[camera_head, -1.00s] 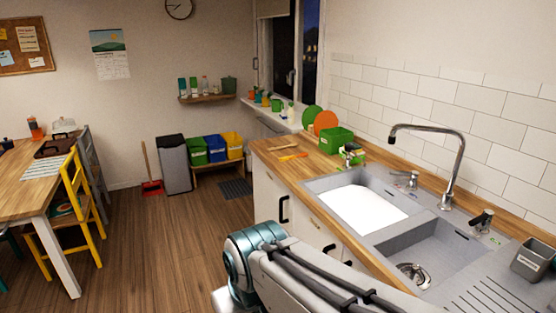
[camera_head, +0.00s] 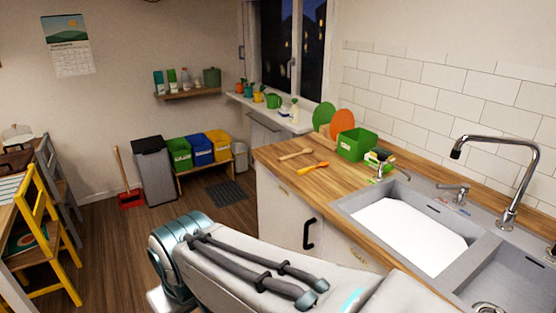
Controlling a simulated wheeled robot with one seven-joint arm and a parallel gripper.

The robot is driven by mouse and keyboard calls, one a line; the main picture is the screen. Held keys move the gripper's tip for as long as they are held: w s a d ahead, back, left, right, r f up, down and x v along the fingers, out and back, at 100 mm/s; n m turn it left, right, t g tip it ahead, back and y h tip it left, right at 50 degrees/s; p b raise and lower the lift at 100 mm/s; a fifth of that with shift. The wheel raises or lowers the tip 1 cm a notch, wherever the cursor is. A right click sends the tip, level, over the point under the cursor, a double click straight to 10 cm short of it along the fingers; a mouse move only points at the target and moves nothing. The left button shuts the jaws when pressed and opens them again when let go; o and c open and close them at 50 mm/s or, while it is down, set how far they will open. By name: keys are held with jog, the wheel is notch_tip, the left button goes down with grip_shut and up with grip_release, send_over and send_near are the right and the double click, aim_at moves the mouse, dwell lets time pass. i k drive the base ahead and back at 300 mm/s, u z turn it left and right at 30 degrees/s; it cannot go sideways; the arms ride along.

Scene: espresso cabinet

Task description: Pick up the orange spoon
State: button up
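The orange spoon (camera_head: 313,168) lies flat on the wooden countertop (camera_head: 272,157), near its far left end. A light wooden utensil (camera_head: 295,155) lies just behind it, apart from it. My arm reaches across the bottom of the view, in front of the cabinet and to the near left of the spoon. My gripper is not in view, so its fingers cannot be judged. Nothing covers the spoon.
A green bin (camera_head: 357,145) and a sponge holder (camera_head: 380,158) stand right of the spoon, with green and orange discs (camera_head: 341,122) behind. The sink (camera_head: 425,232) with its tall faucet (camera_head: 512,185) is at right.

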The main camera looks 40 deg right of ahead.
aim_at(323, 164)
jog(key=z, duration=0.2)
jog(key=i, duration=1.55)
jog(key=z, duration=1.45)
jog(key=i, duration=0.85)
jog(key=z, duration=1.1)
jog(key=i, duration=0.25)
jog(key=z, duration=0.1)
